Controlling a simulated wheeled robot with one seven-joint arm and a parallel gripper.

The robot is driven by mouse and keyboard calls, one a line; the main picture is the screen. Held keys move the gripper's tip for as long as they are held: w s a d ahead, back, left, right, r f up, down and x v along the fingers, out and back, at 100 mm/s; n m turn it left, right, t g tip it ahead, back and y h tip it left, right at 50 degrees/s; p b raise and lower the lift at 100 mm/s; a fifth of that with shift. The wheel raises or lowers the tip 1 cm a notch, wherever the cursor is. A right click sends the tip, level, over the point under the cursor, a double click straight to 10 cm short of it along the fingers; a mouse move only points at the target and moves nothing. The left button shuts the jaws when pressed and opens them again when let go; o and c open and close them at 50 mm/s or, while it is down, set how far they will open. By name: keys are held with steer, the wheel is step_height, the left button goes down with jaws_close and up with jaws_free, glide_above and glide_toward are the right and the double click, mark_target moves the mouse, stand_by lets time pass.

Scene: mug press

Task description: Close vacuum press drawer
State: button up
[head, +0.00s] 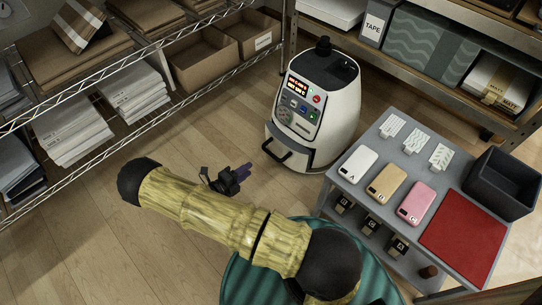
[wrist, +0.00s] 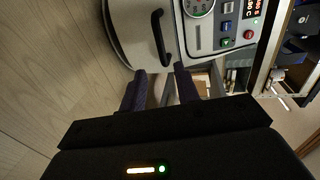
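The white vacuum press (head: 340,112) stands on the wooden floor, with a control panel of buttons and a dial on its front. Its drawer (head: 313,158) is at the bottom front, with a black handle (head: 278,153); how far out the drawer is I cannot tell. The wrist view shows the drawer front (wrist: 128,28) and the upright-looking handle (wrist: 158,38) just beyond my fingertips. My gripper (head: 247,170), with dark purple fingers, is to the left of and a little below the handle in the head view. In the wrist view my gripper (wrist: 160,72) is open and empty.
A grey cart (head: 345,185) at the right holds phone cases, a red mat (head: 462,236) and a dark bin (head: 502,182). Wire shelves (head: 150,95) with paper and boxes stand at the left. Floor (head: 190,155) between shelves and press is clear.

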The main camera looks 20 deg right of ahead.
mark_target(271, 153)
steer(key=b+x, duration=0.6)
steer(key=x, duration=0.7)
steer(key=shift+w+d, duration=0.15)
steer(key=shift+d, duration=0.1)
jaws_close()
